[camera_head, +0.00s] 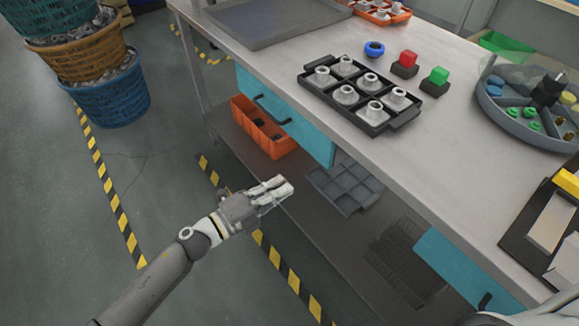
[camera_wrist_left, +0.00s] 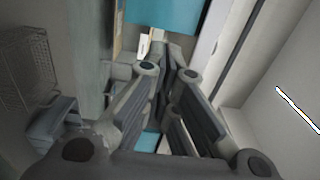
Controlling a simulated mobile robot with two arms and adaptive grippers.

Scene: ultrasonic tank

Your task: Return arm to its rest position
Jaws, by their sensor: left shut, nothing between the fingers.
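My left gripper (camera_head: 274,190) is shut and empty in the head view. It is held in the air in front of the workbench (camera_head: 452,190), below the level of its top and apart from it. The left arm reaches in from the bottom left. In the left wrist view the fingers of the left gripper (camera_wrist_left: 172,70) are closed together with nothing between them. My right gripper does not show in either view.
A black tray (camera_head: 335,99) of grey fittings, red (camera_head: 407,59) and green (camera_head: 438,76) buttons and a round divided tray (camera_head: 520,117) stand on top. Stacked baskets (camera_head: 107,92) are at left.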

